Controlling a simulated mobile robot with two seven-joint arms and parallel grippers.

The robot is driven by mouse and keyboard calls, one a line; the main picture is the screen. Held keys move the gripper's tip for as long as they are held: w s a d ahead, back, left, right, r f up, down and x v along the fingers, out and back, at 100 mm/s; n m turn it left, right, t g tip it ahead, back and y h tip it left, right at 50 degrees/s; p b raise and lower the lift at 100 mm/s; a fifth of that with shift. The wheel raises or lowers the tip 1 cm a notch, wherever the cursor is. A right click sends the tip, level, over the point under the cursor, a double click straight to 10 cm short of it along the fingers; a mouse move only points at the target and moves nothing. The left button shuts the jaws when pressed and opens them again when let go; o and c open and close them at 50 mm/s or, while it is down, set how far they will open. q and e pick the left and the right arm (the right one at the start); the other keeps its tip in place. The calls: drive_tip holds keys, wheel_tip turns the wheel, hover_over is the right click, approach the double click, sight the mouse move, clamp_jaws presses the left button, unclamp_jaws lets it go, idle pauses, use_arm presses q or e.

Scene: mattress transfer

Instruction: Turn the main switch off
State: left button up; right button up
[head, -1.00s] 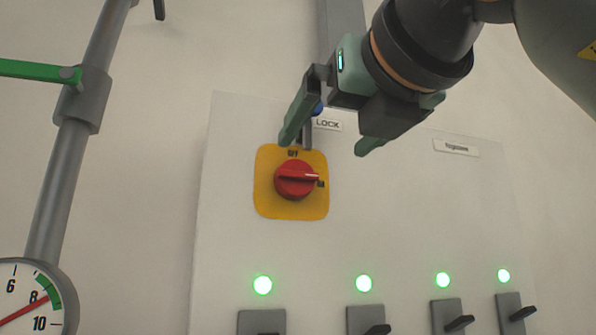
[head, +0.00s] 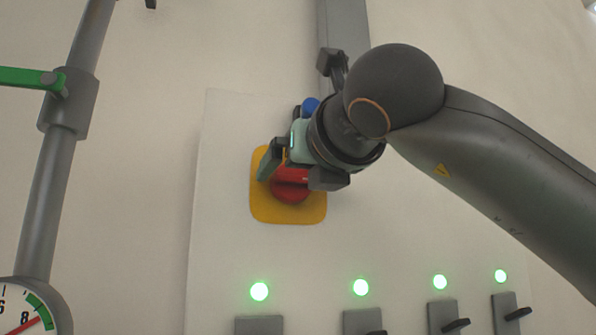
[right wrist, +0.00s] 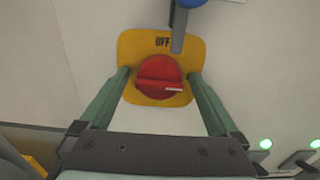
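The main switch is a red rotary knob (head: 291,189) on a yellow plate (head: 262,207), fixed to a pale wall panel. In the right wrist view the knob (right wrist: 158,77) has its grip bar lying roughly crosswise, with the white mark at its right end. The word OFF shows at the top of the plate (right wrist: 150,41). My right gripper (head: 292,176) is at the knob. In the right wrist view the gripper's fingers (right wrist: 159,80) are apart, one on each side of the knob, with gaps showing. My left gripper is not in view.
A blue part (head: 310,105) and a grey bar (right wrist: 178,30) sit just above the switch. Below are several green lamps (head: 361,287) over black-handled switches (head: 450,317). A grey pipe (head: 55,170) with a green lever (head: 30,75) and gauge (head: 35,310) stand at left.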

drive_tip(key=c, duration=1.2)
drive_tip(key=shift+n, duration=0.3)
drive_tip(key=n, duration=0.3)
drive_tip(key=shift+a, duration=0.1)
drive_tip(key=shift+s+n, duration=0.1)
drive_tip(key=shift+n, duration=1.5)
drive_tip(key=o, duration=1.3)
